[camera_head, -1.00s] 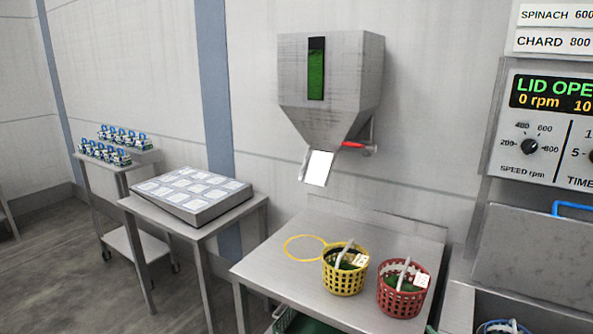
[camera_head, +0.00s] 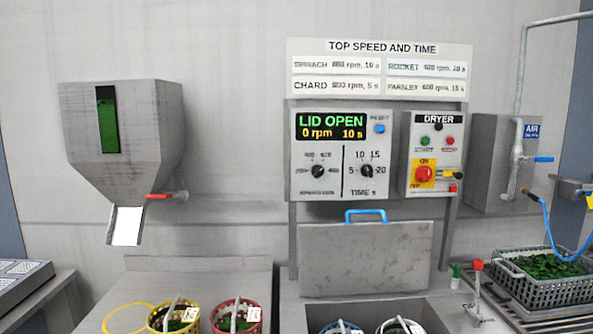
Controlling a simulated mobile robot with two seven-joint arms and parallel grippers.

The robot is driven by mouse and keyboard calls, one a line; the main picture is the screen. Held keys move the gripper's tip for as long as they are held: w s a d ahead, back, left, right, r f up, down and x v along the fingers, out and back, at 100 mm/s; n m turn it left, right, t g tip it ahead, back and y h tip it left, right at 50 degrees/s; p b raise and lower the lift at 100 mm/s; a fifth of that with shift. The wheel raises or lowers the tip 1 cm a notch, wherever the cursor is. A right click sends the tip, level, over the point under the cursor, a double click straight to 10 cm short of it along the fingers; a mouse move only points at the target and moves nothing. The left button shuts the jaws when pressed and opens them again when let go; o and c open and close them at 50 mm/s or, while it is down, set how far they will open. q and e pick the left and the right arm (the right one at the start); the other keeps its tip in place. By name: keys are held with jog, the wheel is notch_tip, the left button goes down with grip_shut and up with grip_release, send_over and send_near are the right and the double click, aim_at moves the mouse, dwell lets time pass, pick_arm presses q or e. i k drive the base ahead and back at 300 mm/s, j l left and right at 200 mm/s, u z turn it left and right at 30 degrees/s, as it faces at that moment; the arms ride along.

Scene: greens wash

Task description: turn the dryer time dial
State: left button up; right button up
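The dryer's time dial (camera_head: 367,170) is a black knob on the lower right of the grey control panel (camera_head: 300,190). Marks 5, 10, 15 and 20 surround it; the picture is too blurred to read its pointer surely. The display (camera_head: 331,126) above it reads LID OPEN, 0 rpm, 10 s. The speed dial (camera_head: 318,171) sits left of it. The dryer lid (camera_head: 364,258), with a blue handle (camera_head: 366,215), stands raised below the panel. Neither of my grippers shows in the head view.
A DRYER switch box (camera_head: 433,150) with a red knob is right of the panel. A signboard (camera_head: 380,48) lists speeds and times. Yellow (camera_head: 160,321) and red (camera_head: 216,324) baskets stand on the left table. A hopper (camera_head: 120,130) hangs above. A grey crate of greens (camera_head: 520,288) sits right.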

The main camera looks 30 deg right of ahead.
aim_at(366, 169)
jog(key=z, duration=1.2)
